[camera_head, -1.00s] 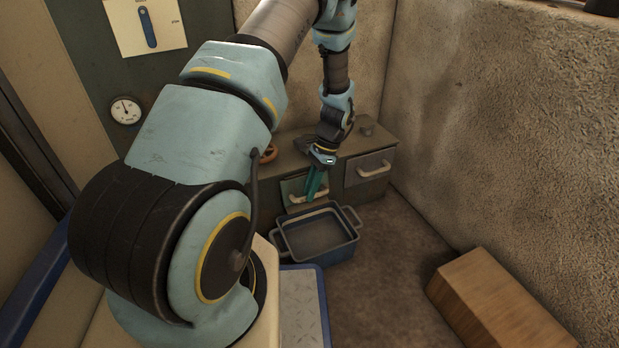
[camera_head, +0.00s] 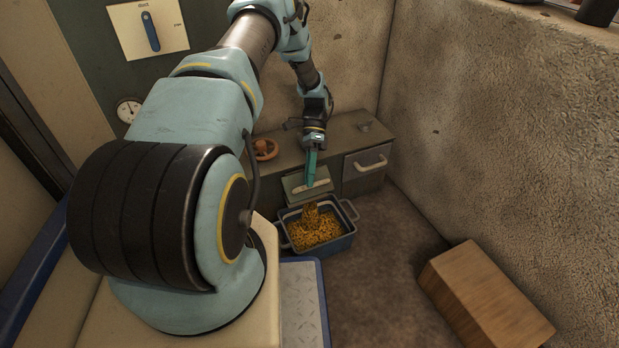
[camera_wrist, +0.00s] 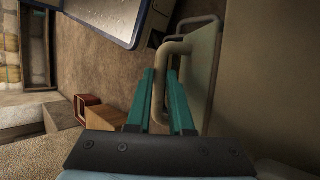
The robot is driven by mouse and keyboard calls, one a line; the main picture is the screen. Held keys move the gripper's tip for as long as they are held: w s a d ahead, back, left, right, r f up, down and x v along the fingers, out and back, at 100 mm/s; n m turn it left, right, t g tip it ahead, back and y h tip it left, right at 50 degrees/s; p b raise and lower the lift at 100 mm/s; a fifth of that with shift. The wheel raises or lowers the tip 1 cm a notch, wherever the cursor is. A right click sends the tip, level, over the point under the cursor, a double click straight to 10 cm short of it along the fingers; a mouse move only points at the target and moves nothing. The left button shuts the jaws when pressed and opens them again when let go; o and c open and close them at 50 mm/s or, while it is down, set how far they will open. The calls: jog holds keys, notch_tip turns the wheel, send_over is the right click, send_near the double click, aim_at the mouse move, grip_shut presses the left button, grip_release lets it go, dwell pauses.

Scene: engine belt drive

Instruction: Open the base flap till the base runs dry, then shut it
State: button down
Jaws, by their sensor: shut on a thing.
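The base flap (camera_head: 296,184) is a grey-green panel low on the bench front, tilted outward, with a pale bar handle (camera_head: 316,187). My gripper (camera_head: 311,184) has teal fingers shut on that handle. In the wrist view my fingers (camera_wrist: 163,90) close around the pale handle (camera_wrist: 172,48), and the flap panel (camera_wrist: 208,60) is to its right. Golden grain (camera_head: 310,214) pours from under the flap into a blue-grey bin (camera_head: 343,243) on the floor below. The grain covers the bin's bottom. The inside of the base behind the flap is hidden.
To the right of the flap is a closed grey door (camera_head: 366,165) with its own handle. An orange handwheel (camera_head: 264,149) sits on the bench top. A wooden block (camera_head: 484,298) lies at the lower right. The floor between bin and block is clear.

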dwell(0.4)
jog(key=c, duration=0.8)
grip_release()
jog(key=p+v, duration=0.2)
jog(key=v, duration=0.9)
jog(key=shift+s+a, duration=0.1)
